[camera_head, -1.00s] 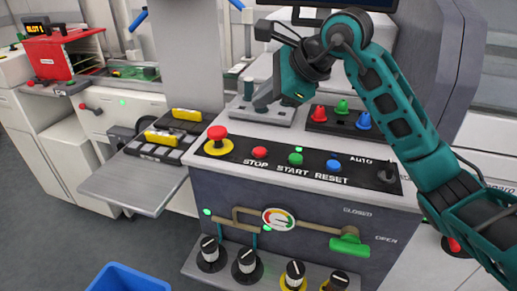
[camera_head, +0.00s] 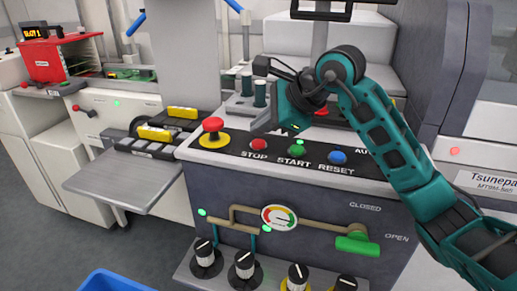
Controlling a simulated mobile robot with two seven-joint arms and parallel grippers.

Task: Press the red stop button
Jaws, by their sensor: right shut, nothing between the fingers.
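The red stop button (camera_head: 258,143) is a small round cap on the black strip of the machine's panel, above the printed word STOP. My right gripper (camera_head: 261,127) is shut and empty, pointing down just above and behind the stop button in the picture. Its fingertips look very close to the button; I cannot tell whether they touch. The button's top still shows. My left gripper is not in view.
A larger red mushroom button (camera_head: 213,126) on a yellow base stands left of the stop button. A green start button (camera_head: 297,147) and a blue reset button (camera_head: 337,157) sit to its right. A green-handled lever (camera_head: 357,246) is lower on the front.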

